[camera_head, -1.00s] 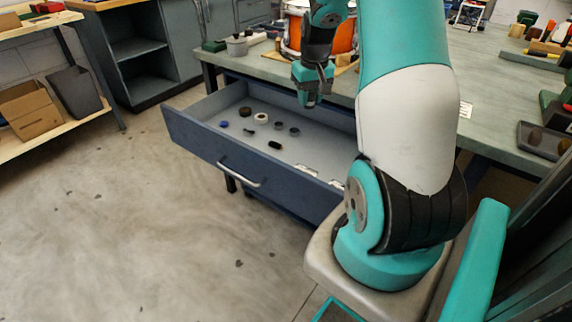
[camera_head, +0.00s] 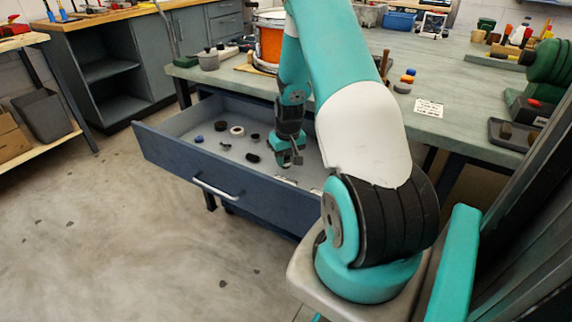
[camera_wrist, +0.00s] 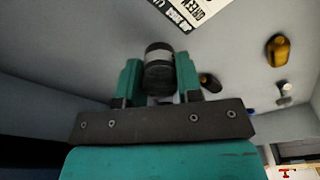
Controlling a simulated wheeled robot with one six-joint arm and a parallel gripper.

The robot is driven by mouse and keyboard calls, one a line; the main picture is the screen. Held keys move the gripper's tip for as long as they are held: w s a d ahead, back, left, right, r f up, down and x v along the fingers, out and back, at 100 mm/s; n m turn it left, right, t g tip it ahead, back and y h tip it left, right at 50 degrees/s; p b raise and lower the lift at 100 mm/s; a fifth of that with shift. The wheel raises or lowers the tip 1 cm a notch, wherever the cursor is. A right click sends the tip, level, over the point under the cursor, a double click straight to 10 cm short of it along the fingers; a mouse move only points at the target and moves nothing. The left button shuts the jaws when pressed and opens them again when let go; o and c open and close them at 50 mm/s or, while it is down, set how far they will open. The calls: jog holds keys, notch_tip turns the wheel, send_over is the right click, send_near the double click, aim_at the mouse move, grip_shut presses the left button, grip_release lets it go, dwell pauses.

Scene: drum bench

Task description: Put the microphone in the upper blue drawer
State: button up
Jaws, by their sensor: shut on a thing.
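The upper blue drawer (camera_head: 165,158) is pulled open under the bench, with small items on its grey floor. My gripper (camera_head: 290,156) is low over the right part of the open drawer. In the wrist view, my gripper (camera_wrist: 158,82) is shut on a dark cylinder with a grey band, seemingly the microphone (camera_wrist: 158,66). Its far end is hidden behind the fingers. In the head view, the held thing is too small to make out. I cannot tell whether it touches the drawer floor.
In the drawer lie a white ring (camera_head: 237,130), a blue cap (camera_head: 199,139), a black piece (camera_head: 252,157) and several other small parts. A printed label (camera_wrist: 190,8) shows in the wrist view. The bench top (camera_head: 455,90) with a drum (camera_head: 269,42) is behind.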

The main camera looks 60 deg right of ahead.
jog(key=shift+f, duration=1.1)
jog(key=o, duration=0.9)
jog(key=shift+f, duration=0.15)
jog(key=shift+o, duration=0.2)
